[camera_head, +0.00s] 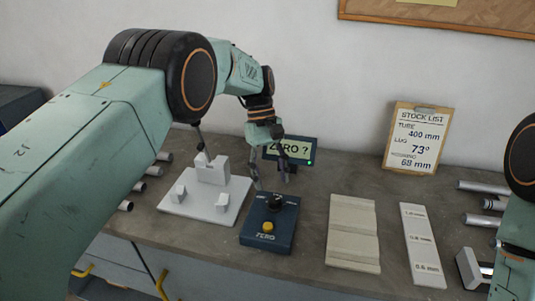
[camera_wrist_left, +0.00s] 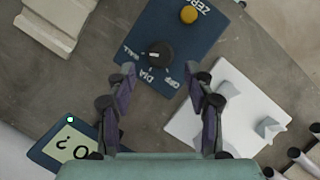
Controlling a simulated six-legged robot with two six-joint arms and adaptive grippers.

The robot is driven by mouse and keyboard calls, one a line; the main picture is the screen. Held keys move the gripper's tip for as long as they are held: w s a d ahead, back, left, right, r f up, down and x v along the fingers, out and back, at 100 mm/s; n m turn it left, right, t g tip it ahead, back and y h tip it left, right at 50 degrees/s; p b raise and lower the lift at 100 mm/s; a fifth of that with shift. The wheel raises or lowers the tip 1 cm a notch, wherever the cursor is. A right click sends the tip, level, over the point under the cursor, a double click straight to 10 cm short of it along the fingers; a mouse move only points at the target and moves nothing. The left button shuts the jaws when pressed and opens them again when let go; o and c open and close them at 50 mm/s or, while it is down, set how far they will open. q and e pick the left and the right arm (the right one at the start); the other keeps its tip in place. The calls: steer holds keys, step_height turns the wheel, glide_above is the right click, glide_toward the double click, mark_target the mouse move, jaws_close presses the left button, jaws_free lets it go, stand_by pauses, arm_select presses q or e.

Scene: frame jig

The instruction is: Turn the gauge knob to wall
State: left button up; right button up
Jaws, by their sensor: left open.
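The gauge box (camera_head: 256,238) is dark blue, with a black knob (camera_head: 288,204) and a yellow ZERO button (camera_head: 267,227). In the left wrist view the knob (camera_wrist_left: 160,53) has the labels WALL, DIA and OFF around it. A small pale mark shows on its lower left side, but its exact setting is hard to tell. My left gripper (camera_head: 271,180) points down above the knob. In the wrist view its fingers (camera_wrist_left: 162,74) are open and apart, with the knob just beyond the gap between the tips. My right gripper is out of view.
A display (camera_head: 290,151) reading "ZERO ?" stands behind the box. A white jig plate (camera_head: 205,207) with blocks is to its left. A beige grooved block (camera_head: 353,235) and a white stepped strip (camera_head: 421,245) are to its right. Tubes lie at both sides.

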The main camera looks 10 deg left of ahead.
arm_select(q)
steer(key=v, duration=0.7)
steer(key=shift+r, duration=0.15)
steer(key=shift+a, duration=0.15)
